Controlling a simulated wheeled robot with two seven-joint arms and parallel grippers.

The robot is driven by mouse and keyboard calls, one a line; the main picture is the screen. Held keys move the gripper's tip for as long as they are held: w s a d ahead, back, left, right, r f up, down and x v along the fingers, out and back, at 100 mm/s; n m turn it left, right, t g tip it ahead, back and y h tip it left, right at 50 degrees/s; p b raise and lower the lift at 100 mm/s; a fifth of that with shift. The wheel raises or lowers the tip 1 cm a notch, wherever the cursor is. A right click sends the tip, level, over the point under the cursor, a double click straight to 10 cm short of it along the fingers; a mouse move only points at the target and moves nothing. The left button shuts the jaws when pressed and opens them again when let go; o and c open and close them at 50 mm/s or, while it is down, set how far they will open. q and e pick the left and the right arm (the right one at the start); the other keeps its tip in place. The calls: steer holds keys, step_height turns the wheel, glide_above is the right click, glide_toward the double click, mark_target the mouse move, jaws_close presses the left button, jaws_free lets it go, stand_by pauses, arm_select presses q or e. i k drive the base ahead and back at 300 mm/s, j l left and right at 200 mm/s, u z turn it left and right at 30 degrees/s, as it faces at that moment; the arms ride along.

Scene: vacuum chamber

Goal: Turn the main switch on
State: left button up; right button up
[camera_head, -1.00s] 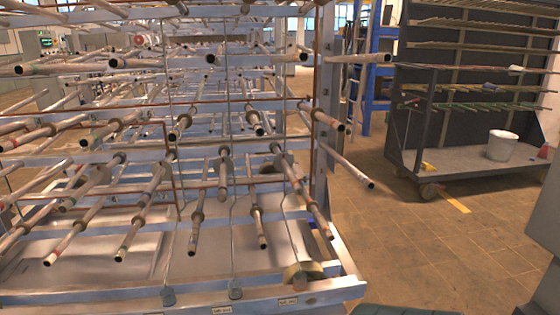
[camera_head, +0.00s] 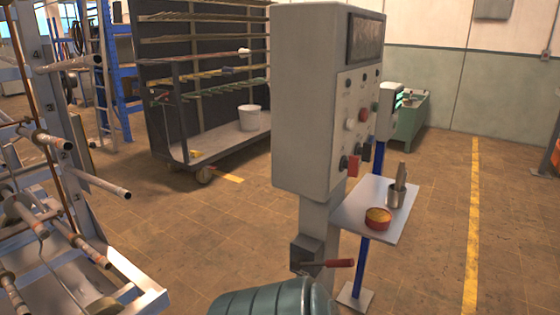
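A light grey control cabinet (camera_head: 306,100) stands upright on a grey post in the middle of the head view. Its front panel (camera_head: 342,118) faces right and is seen at a steep angle. The panel has a dark display (camera_head: 366,38) at the top and several knobs and buttons below. A red switch handle (camera_head: 352,166) sticks out at the panel's lower part. I cannot tell from here which control is the main switch or what position it is in. Neither of my grippers is in view.
A small shelf (camera_head: 360,208) with a cup and a red tin juts out right of the cabinet. A dark ribbed bin (camera_head: 272,300) stands in front of the post. A pipe rack (camera_head: 60,200) is at left, a wheeled cart (camera_head: 215,145) behind. The floor at right is clear.

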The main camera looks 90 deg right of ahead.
mark_target(352, 166)
steer(key=z, duration=3.2)
